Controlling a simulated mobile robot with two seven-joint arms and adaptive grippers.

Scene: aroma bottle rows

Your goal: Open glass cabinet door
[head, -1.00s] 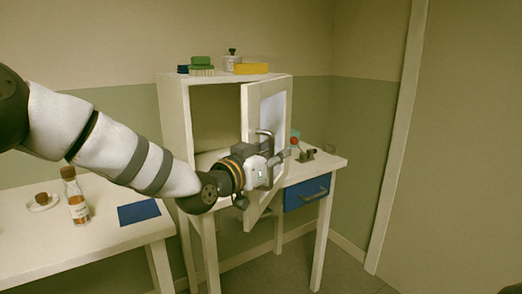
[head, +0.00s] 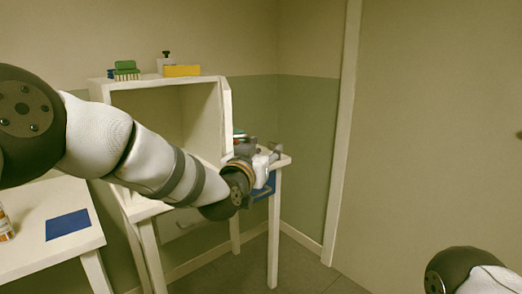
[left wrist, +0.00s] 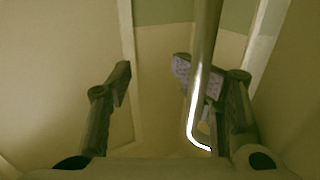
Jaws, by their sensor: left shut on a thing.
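The white cabinet (head: 150,83) stands on a white side table with its front open in the head view. Its door (head: 227,112) is swung out at the right side and shows almost edge-on. My left gripper (head: 272,157) is at the door's far right side, partly hidden by my own wrist. In the left wrist view the metal door handle (left wrist: 204,55) runs between the fingers of my left gripper (left wrist: 152,78), close to the right finger. My right gripper is out of view.
On the cabinet top are a green brush (head: 126,68), a small bottle (head: 165,62) and a yellow block (head: 182,71). A table with a blue mat (head: 68,225) is at the left. The floor at right is clear.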

